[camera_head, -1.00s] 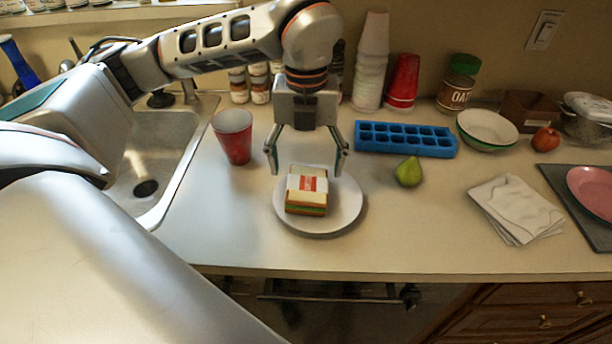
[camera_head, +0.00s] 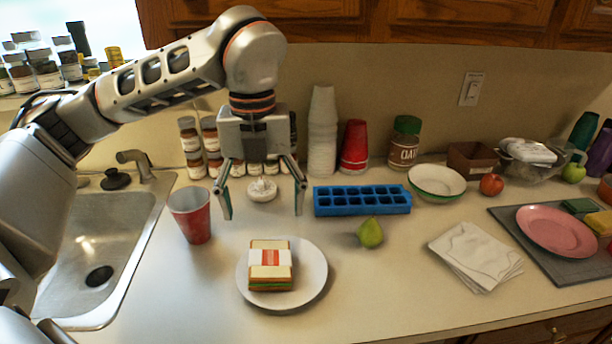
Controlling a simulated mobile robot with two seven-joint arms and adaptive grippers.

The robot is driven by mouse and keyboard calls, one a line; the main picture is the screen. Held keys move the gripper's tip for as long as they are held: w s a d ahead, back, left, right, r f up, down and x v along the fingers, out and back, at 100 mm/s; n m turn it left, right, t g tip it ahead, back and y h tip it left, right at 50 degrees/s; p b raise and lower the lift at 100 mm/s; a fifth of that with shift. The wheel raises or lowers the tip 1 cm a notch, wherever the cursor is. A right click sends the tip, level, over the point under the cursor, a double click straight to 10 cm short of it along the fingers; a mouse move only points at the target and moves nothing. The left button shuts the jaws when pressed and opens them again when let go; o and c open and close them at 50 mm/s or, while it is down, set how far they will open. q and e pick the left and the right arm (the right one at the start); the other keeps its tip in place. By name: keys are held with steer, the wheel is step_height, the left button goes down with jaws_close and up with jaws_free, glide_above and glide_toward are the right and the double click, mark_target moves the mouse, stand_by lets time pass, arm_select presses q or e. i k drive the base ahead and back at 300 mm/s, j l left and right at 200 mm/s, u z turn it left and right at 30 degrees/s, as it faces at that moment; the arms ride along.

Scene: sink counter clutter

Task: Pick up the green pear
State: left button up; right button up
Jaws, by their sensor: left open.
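The green pear (camera_head: 370,233) lies on the counter, just in front of the blue ice tray (camera_head: 362,199) and right of the white plate (camera_head: 317,272). My left gripper (camera_head: 262,208) is open and empty, its fingers pointing down. It hangs behind the plate and left of the pear, clearly apart from it. My right gripper is not in view.
A sandwich (camera_head: 270,266) lies on the plate. A red cup (camera_head: 192,214) stands near the sink (camera_head: 99,250). Stacked white cups (camera_head: 322,132), red cups (camera_head: 354,147) and an oats jar (camera_head: 404,142) line the back. Napkins (camera_head: 475,255) lie right of the pear; counter between is clear.

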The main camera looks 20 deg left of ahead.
mark_target(370, 235)
steer(key=k, duration=1)
